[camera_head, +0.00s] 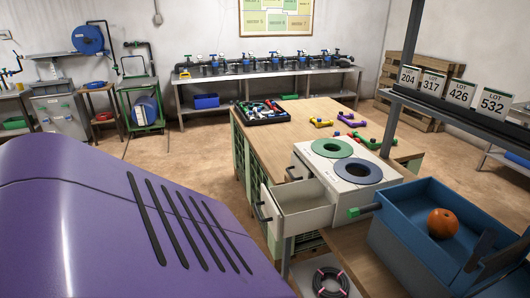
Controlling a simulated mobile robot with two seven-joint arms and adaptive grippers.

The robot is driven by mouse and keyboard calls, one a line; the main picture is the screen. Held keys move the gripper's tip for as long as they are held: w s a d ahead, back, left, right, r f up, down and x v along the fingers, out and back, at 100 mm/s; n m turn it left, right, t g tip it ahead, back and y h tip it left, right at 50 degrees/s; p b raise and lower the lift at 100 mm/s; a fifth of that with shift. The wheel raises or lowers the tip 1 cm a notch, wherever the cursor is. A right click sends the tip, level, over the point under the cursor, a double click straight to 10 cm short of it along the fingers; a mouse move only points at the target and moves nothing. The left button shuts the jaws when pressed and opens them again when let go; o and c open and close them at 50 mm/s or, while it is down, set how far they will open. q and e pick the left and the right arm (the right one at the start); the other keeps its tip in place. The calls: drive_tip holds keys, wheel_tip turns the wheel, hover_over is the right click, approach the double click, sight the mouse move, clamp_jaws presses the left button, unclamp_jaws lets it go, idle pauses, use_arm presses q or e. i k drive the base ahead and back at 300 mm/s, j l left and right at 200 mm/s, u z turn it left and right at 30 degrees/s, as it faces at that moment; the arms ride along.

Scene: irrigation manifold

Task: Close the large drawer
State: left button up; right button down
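A white unit (341,184) stands at the front corner of the wooden table, with a green ring and a blue ring around the round openings on its top. A pale drawer (303,207) is pulled out from its left side, toward the front. The drawer has a dark handle (262,212) and looks empty. A smaller dark handle shows above it. To the right is a blue open box (400,238) with a green handle on its left side and an orange (442,223) inside.
A large purple shell, which I take as mine, fills the lower left. A dark angular object (492,262) of unclear kind overlaps the box at right. A tool tray (262,110) is on the wooden table (290,125). Floor is free behind.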

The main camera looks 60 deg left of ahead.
sight(293, 209)
drive_tip(key=u, duration=1.6)
